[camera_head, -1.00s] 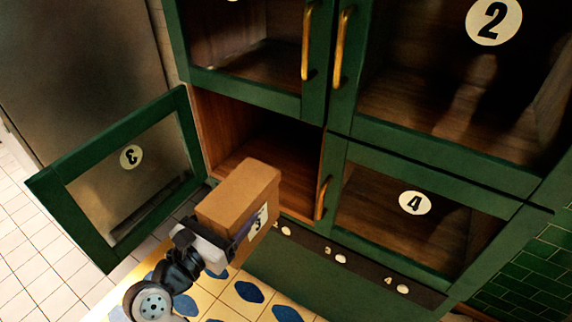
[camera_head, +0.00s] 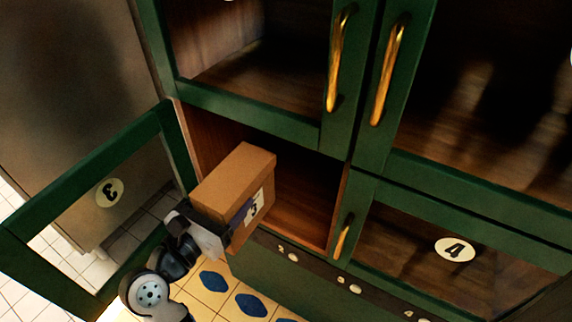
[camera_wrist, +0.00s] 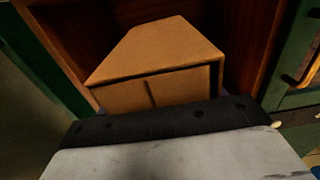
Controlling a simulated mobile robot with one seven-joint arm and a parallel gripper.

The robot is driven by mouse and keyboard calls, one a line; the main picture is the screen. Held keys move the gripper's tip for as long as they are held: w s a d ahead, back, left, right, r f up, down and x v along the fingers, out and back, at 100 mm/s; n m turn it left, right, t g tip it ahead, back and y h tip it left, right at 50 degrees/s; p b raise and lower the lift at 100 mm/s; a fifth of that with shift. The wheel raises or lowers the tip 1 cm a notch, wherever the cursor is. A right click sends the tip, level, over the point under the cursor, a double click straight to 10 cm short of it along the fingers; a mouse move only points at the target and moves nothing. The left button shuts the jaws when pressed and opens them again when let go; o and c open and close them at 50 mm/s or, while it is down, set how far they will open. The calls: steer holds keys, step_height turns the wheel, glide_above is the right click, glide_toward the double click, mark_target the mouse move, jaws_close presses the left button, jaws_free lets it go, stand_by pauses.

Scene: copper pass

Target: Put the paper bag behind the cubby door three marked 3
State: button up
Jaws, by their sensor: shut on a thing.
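The paper bag (camera_head: 234,182) is a brown box-like bag with a white label on its side. My gripper (camera_head: 217,222) is shut on its near end and holds it up, tilted in the picture, at the mouth of the open cubby (camera_head: 305,190). The cubby door marked 3 (camera_head: 110,205) stands swung open to the left, its number seen mirrored. In the wrist view the bag (camera_wrist: 158,55) lies ahead of my gripper, with the wooden cubby interior (camera_wrist: 245,30) around it. The fingertips are largely hidden by the bag and the gripper body.
The shut door marked 4 (camera_head: 455,250) is right of the opening, with a brass handle (camera_head: 343,236). Shut glass doors with brass handles (camera_head: 340,58) are above. A green panel with small round knobs (camera_head: 293,257) runs below. The visible cubby interior looks empty.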

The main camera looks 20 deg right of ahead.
steer(key=shift+w+d, duration=0.15)
steer(key=shift+w, duration=0.15)
steer(key=p+x, duration=0.4)
steer(key=x, duration=1.5)
step_height(320, 180, down, 7)
steer(key=shift+d, duration=0.3)
steer(key=shift+w, duration=0.15)
steer(key=shift+f, duration=0.1)
steer(key=o, duration=1.3)
